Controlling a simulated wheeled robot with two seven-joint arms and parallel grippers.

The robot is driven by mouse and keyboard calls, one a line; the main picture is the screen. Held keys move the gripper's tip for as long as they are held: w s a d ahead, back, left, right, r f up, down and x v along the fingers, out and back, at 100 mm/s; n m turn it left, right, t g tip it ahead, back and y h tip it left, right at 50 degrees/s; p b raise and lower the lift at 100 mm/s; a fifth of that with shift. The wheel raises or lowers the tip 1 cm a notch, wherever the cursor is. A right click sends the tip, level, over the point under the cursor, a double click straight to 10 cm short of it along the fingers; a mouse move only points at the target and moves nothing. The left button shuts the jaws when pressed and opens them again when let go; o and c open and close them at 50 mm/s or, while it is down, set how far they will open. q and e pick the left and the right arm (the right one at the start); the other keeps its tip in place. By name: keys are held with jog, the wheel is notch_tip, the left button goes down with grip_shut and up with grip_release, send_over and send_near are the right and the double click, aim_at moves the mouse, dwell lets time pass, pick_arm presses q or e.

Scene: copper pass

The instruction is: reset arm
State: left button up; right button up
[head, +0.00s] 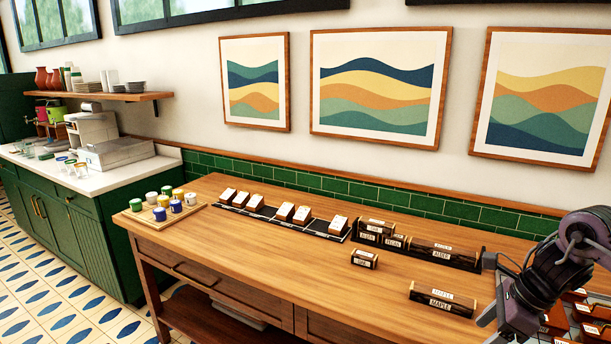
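My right arm comes in from the right edge over the right end of the wooden table (300,250). Its gripper (489,290) is at the right of the table, with two grey fingertips set well apart and nothing visible between them. A dark wooden block labelled MAPLE (442,302) lies on the table just left of the gripper, apart from it. My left arm and gripper are not in view.
A dark rack (470,262) at the table's back holds labelled blocks, including ALDER (440,255). A small block (364,259) lies in front. A black tray (325,236) holds pale-topped blocks. A wooden tray (148,219) holds several coloured jars. Brown pieces (573,296) lie beyond my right arm. The table's middle front is clear.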

jog(key=w+a+f+m+t+y, duration=0.1)
jog(key=w+a+f+m, duration=0.45)
jog(key=f, duration=0.25)
jog(key=w+a+f+m+t+y, duration=0.2)
jog(key=w+a+f+m, duration=0.25)
jog(key=a+f, duration=0.2)
notch_tip(320, 180, down, 18)
jog(key=s+a+m+t, duration=0.1)
jog(key=s+a+m, duration=0.2)
jog(key=m, duration=0.9)
jog(key=s+d+f+m+h, duration=0.1)
jog(key=s+f+m+h, duration=0.3)
jog(key=s+f+m, duration=1.15)
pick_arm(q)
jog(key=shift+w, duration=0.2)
pick_arm(e)
jog(key=s+f+m+g+h, duration=0.1)
jog(key=s+f, duration=0.3)
jog(key=s, duration=0.7)
jog(key=s+f+m+g+h, duration=0.1)
jog(key=s+f+m, duration=0.3)
jog(key=s, duration=0.6)
jog(key=s+f+m+g, duration=0.2)
jog(key=s+f, duration=0.4)
jog(key=s, duration=0.5)
jog(key=shift+s+m+g+h, duration=0.3)
jog(key=shift+m+g+h, duration=0.1)
jog(key=shift+g, duration=0.2)
